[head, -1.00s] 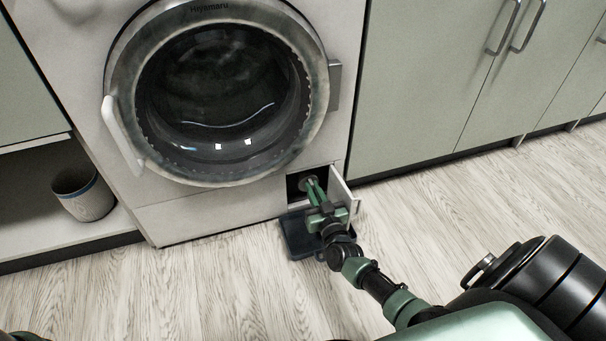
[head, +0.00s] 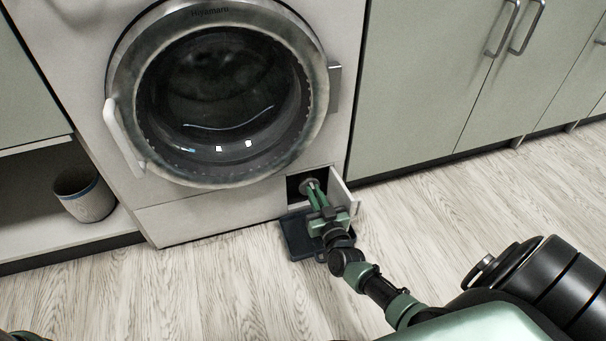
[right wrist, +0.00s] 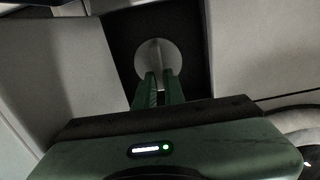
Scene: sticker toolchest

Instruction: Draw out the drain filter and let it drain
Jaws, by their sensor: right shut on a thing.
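The drain filter (head: 306,184) is a round grey cap inside the dark square opening at the washing machine's lower right. In the right wrist view the filter (right wrist: 143,64) is a pale disc with a raised grip bar across its middle. My right gripper (head: 313,187) reaches into the opening, shut on the filter's grip bar; its green fingers (right wrist: 160,82) stand either side of the bar. The filter's body behind the cap is hidden. A dark shallow tray (head: 296,241) lies on the floor below the opening, partly under my right gripper. My left gripper is not in view.
The small hatch door (head: 344,193) stands open just right of my right gripper. The round machine door (head: 118,75) is shut above. A bin (head: 86,198) stands in the niche at left. Green cabinets (head: 420,90) line the right.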

